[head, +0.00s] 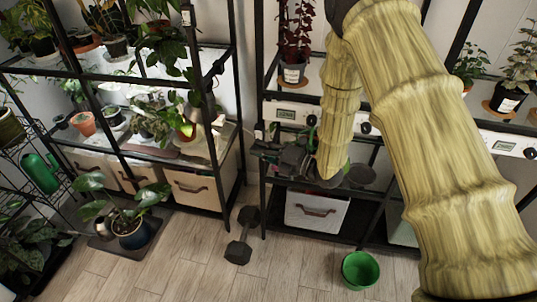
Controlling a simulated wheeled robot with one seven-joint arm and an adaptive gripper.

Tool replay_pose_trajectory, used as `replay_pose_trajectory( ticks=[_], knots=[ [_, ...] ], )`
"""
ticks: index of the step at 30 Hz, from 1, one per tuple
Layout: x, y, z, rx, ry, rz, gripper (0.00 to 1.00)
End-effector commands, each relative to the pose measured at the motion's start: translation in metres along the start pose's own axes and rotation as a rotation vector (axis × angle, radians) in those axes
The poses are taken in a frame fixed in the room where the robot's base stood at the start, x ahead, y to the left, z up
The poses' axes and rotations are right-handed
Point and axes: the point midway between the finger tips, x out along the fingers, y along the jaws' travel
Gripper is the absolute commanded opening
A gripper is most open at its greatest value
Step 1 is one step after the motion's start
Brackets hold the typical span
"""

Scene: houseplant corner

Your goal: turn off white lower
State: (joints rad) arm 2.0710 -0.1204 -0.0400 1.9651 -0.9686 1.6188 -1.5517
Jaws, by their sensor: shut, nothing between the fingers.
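My gripper (262,148) is dark and small in the head view, at the end of my bamboo-textured arm. It is shut and empty, pointing left beside the front post of the right rack. A small pale box (259,131) is on that post, just above the fingertips; I cannot tell whether they touch. Another small white box (218,121) is on the left rack's post, left of the gripper. A white panel with a small display (285,114) runs along the right rack, above the gripper. Which of these is the white lower switch cannot be told.
The left rack (232,60) holds potted plants on brightly lit shelves, with storage bins below. A white bin (316,211) stands low in the right rack.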

Motion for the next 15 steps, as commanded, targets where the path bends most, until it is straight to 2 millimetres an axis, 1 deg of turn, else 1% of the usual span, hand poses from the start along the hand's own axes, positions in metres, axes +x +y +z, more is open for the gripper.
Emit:
replay_pose_trajectory(
  ticks=[1,6,15],
  knots=[
    [0.002,0.001,0.006,-0.001,0.0,0.001,0.0],
    [0.005,0.0,0.019,0.0,0.001,0.0,0.0],
    [0.005,0.0,0.025,0.001,0.0,-0.001,0.0]
  ],
)
